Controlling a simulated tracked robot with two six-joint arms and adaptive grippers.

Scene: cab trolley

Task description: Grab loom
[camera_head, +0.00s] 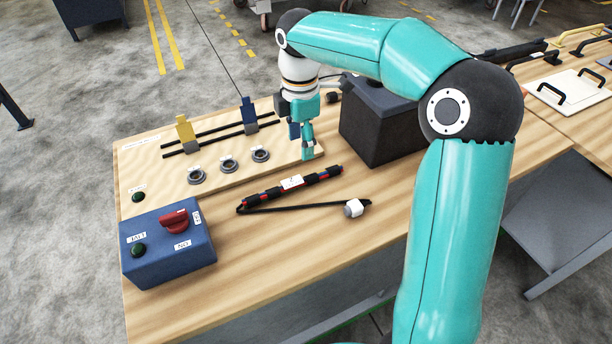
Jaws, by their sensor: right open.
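The loom (262,194) lies on the wooden bench top. It is a dark wrapped bundle with red and blue bits and a white label (291,183). A thin black lead doubles back from its left end to a white plug (354,208). My right gripper (306,148) points down at the right end of the pale board, behind the loom in the picture and apart from it. It is open, with nothing seen between its fingers. My left gripper is not in view.
A blue switch box (168,250) with a red knob stands at the front left. The pale board (165,178) carries several grey rings, two rails, and yellow (185,130) and blue (249,110) tabs. A dark box (370,138) stands right of my gripper. Bench in front of the loom is clear.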

